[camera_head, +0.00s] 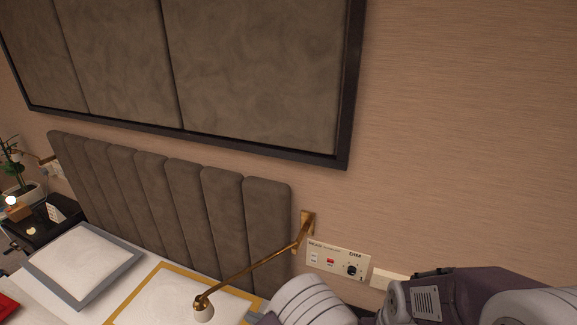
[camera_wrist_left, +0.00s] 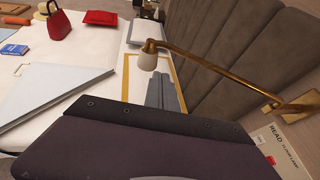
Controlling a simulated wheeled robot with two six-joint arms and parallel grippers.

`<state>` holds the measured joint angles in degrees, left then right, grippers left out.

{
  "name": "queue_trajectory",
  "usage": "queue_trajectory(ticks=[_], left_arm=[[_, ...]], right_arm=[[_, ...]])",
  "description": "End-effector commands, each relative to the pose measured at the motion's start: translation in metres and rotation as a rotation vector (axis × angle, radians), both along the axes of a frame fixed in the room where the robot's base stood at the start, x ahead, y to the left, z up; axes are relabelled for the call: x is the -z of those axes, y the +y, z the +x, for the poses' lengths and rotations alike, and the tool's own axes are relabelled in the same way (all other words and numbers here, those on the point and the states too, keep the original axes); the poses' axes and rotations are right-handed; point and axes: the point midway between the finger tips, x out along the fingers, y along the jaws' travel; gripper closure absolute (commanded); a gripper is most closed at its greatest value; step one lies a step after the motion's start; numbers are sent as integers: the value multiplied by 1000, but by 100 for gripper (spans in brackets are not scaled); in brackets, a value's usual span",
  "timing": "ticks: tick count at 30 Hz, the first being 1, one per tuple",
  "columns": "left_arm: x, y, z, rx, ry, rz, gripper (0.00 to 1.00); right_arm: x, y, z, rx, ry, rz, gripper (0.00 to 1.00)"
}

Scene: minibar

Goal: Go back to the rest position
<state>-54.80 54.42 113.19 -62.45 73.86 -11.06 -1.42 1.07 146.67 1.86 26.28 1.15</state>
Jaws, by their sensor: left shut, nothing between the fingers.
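My left gripper (camera_head: 257,315) shows at the bottom edge of the head view, mostly cut off, beside the shade of a brass wall lamp (camera_head: 245,272). In the left wrist view its two grey fingers (camera_wrist_left: 165,93) are together with nothing between them. They point out over the bed, near the gold-edged pillow (camera_wrist_left: 133,78) and the white lamp shade (camera_wrist_left: 148,61). My own grey and purple arm fills the bottom right of the head view. My right gripper is in neither view.
The lamp arm reaches out from the wall close to my left gripper. A panel with switches (camera_head: 338,259) is on the wall. A padded headboard (camera_head: 185,200) stands behind the bed.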

Motion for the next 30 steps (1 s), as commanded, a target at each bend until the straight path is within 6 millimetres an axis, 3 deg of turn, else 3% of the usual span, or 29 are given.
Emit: queue_trajectory(ticks=[2,4,6,9,12,15,18,21,24,30], left_arm=[[-3,30,18,-126,-53,-65,100],[-16,77,18,-307,-107,-131,100],[-17,125,-7,-545,-146,-244,100],[-2,159,-60,-900,-224,-474,100],[21,154,-102,-1240,-358,-755,100],[37,123,-115,-1517,-523,-1029,100],[42,92,-110,-1673,-626,-1206,100],[47,76,-98,-1769,-707,-1303,100],[46,74,-86,-1779,-752,-1352,100],[46,74,-85,-1780,-754,-1352,100]], right_arm=[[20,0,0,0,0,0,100],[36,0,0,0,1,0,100],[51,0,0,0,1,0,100],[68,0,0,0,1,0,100],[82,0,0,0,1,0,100],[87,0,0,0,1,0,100],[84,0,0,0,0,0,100],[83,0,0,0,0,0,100],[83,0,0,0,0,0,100],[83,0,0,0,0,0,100]])
